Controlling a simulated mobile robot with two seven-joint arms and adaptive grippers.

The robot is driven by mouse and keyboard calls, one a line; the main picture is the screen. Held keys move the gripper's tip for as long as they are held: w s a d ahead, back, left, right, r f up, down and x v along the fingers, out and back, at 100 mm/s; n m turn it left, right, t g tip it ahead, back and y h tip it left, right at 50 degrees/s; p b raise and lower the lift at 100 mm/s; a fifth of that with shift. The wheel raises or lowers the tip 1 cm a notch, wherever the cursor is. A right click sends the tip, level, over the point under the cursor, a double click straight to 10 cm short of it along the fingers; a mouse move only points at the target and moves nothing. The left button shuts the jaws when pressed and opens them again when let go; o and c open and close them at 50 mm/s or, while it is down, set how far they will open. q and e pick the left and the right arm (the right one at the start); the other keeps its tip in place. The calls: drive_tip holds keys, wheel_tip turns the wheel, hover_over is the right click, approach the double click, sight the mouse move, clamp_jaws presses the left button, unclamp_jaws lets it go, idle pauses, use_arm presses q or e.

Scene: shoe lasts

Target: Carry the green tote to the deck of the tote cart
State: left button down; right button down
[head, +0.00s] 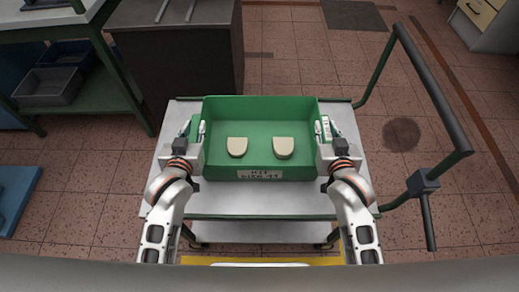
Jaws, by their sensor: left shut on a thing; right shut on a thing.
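The green tote (260,108) is upright and level over the pale grey deck of the tote cart (262,204). I cannot tell whether it rests on the deck or hangs a little above it. Two beige lasts (237,147) (283,147) lie inside, apart from each other. A white label is on its front wall. My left gripper (197,131) is shut on the tote's left end wall. My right gripper (324,131) is shut on its right end wall. The tote's underside is hidden.
The cart's dark handle (435,90) rises on the right, with a lower shelf (262,232) below the deck. A dark cabinet (175,65) stands behind. Tiled floor is clear at right.

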use_arm(q)
drive_tip(key=c, duration=1.8)
unclamp_jaws()
use_arm(e)
drive_tip(key=c, duration=1.8)
unclamp_jaws()
use_arm(q)
drive_tip(key=shift+s, duration=0.1)
use_arm(e)
drive_tip(key=shift+s, duration=0.25)
use_arm(q)
drive_tip(key=v, duration=0.7)
drive_tip(key=shift+s, duration=0.15)
use_arm(e)
drive_tip(key=v, duration=0.7)
